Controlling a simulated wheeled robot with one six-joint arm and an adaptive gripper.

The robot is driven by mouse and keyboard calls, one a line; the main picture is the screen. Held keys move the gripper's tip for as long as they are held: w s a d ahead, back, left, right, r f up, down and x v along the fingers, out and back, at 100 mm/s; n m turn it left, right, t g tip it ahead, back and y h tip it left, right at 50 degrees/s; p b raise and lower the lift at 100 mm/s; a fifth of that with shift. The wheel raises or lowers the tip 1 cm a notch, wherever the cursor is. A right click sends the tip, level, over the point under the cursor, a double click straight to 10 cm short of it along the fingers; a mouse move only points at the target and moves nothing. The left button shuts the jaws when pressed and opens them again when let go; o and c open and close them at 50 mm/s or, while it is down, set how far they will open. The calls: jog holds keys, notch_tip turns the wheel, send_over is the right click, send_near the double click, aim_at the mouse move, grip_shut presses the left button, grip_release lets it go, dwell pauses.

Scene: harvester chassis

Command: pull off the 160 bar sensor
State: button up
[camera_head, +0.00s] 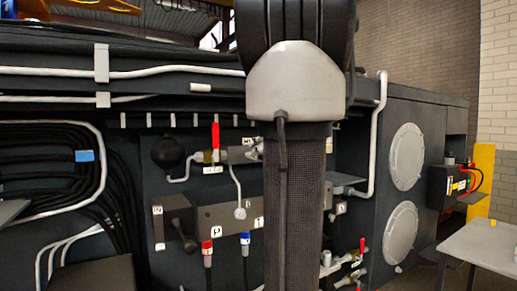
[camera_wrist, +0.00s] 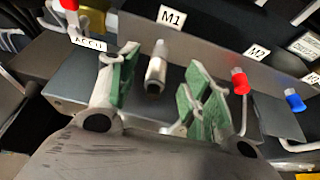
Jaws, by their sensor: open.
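In the wrist view my gripper (camera_wrist: 163,88) is open, its green-padded fingers spread apart. A silver cylindrical fitting (camera_wrist: 156,68) stands between and just beyond the fingertips, below the M1 label (camera_wrist: 171,16); neither finger visibly grips it. A red-capped fitting (camera_wrist: 240,82) is to the right of the right finger, by the M2 label (camera_wrist: 257,52). A blue-capped fitting (camera_wrist: 293,100) is farther right. No 160 bar marking is readable, so I cannot tell which part is that sensor. In the head view my arm hides the middle, and my gripper does not show.
The ACCU label (camera_wrist: 89,43) and a red handle (camera_wrist: 69,4) are left of my gripper. In the head view, a red lever (camera_head: 215,135), black sphere (camera_head: 168,151), black hoses (camera_head: 105,190) and a white pipe (camera_head: 376,140) crowd the chassis. A grey table (camera_head: 485,246) stands at right.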

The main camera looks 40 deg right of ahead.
jog(key=x, duration=0.7)
jog(key=shift+w+d+f, duration=0.1)
jog(key=shift+w+f, duration=0.15)
jog(key=shift+w, duration=0.1)
grip_shut()
jog(key=shift+s, duration=0.2)
jog(key=shift+s+a, duration=0.25)
jog(key=shift+s, duration=0.65)
jog(key=shift+s+a, duration=0.2)
jog(key=shift+s, duration=0.65)
